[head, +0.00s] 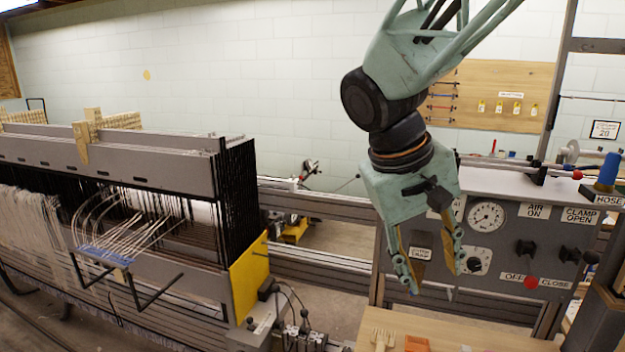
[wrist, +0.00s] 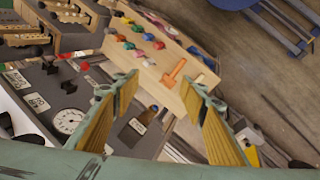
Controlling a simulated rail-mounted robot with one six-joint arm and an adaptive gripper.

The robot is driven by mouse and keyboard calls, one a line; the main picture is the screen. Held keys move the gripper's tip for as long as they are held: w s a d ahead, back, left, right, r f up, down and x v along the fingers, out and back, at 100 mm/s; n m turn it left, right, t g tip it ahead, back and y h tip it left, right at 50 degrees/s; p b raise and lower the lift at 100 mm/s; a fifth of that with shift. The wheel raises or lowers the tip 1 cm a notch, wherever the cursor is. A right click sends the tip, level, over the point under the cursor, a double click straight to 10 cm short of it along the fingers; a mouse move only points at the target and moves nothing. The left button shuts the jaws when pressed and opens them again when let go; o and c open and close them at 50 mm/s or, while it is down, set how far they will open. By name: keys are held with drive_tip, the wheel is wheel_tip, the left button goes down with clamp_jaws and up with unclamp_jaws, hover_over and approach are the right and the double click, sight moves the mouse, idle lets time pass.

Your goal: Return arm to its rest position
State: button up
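My gripper (head: 432,278) hangs from the teal arm at the upper right of the head view, fingers pointing down. The two fingers are spread apart, with nothing between them. In the wrist view the open fingers (wrist: 160,92) show their yellow ribbed pads with a clear gap. My gripper is in front of the grey control panel (head: 510,240) in the head view and above the wooden bench (head: 470,330). It touches nothing that I can see.
The loom frame (head: 110,165) with hanging threads stands at the left, with a yellow end plate (head: 248,278). A blue spool (head: 608,170) stands at the right.

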drive_tip(key=s+r+m+t+y, duration=0.1)
drive_tip(key=s+y, duration=0.1)
drive_tip(key=s, duration=0.9)
drive_tip(key=s+r+t+y, duration=0.1)
drive_tip(key=s+y, duration=0.1)
drive_tip(key=s, duration=1)
drive_tip(key=shift+s+r+m+t, duration=0.15)
drive_tip(key=shift+r+m+t, duration=0.15)
drive_tip(key=shift+r+m, duration=0.1)
idle(0.5)
